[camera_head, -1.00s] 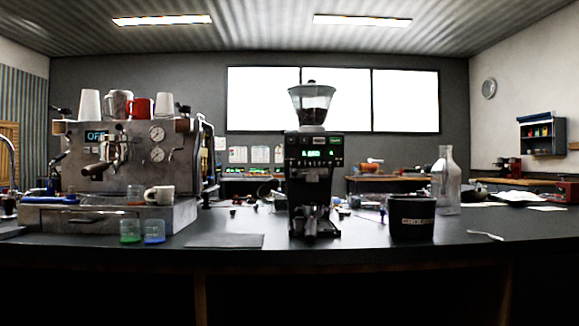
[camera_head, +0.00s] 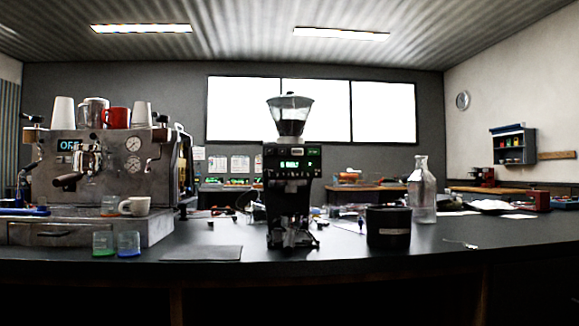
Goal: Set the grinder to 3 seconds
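The grinder (camera_head: 289,190) stands upright on the dark counter near the middle of the head view. It is black, with a clear hopper (camera_head: 290,117) on top that holds dark beans. Its small display (camera_head: 291,164) glows green near the top of the body; the characters are too small to read for certain. A portafilter-like part shows low at its front, but its details are unclear. My gripper is not in view.
An espresso machine (camera_head: 88,175) with cups on top stands at left. Two small glasses (camera_head: 128,244) and a flat dark mat (camera_head: 201,253) lie near the front edge. A black container (camera_head: 388,227) and a glass bottle (camera_head: 422,190) stand right of the grinder. The counter's front right is mostly clear.

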